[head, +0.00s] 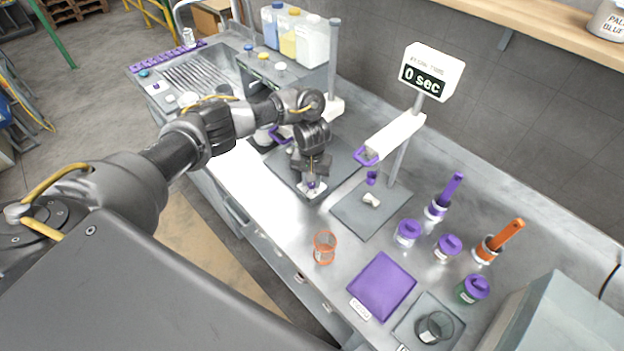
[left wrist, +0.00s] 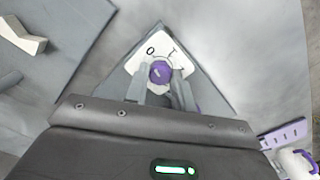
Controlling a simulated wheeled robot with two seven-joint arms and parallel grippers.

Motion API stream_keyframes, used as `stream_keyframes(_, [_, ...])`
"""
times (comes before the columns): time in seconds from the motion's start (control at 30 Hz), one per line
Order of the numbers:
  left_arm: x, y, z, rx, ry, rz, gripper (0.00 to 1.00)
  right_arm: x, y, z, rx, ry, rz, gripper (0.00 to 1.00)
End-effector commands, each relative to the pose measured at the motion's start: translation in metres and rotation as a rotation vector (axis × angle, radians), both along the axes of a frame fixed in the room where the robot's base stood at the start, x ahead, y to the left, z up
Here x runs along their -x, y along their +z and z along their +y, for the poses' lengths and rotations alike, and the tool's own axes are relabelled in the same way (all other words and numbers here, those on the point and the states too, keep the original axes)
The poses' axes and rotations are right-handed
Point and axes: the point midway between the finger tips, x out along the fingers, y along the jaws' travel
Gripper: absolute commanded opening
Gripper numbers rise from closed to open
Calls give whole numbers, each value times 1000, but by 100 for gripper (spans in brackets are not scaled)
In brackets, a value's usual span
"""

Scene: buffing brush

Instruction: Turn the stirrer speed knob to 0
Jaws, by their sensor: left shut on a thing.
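The stirrer speed knob (left wrist: 160,72) is a small purple knob on a white dial plate (left wrist: 133,66) in the left wrist view. The plate has a 0 mark and further marks along its far side. A pale line shows on the knob, but I cannot tell exactly which mark it points to. In the head view the dial plate (head: 316,194) sits at the front corner of the grey stirrer base (head: 284,180). My left gripper (head: 311,181) is over the plate, its fingers shut on the knob. The fingers flank it in the left wrist view (left wrist: 160,84). My right gripper is not in view.
An orange beaker (head: 325,247), a purple pad (head: 382,286) and several purple-lidded jars stand on the bench. A sink (head: 203,76) is at the back left.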

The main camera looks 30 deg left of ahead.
Motion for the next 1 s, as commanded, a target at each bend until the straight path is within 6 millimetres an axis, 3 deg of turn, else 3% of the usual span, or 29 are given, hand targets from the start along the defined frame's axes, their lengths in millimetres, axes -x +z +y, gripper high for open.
stream_keyframes(0.5, [0,0,0,0,18,0,2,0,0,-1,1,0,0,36])
stream_keyframes(0.53, [0,0,0,0,18,0,27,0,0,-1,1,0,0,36])
stream_keyframes(0.67, [0,0,0,0,18,0,44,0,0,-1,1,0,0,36])
stream_keyframes(1.0, [-1,2,0,0,16,-2,47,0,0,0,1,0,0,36])
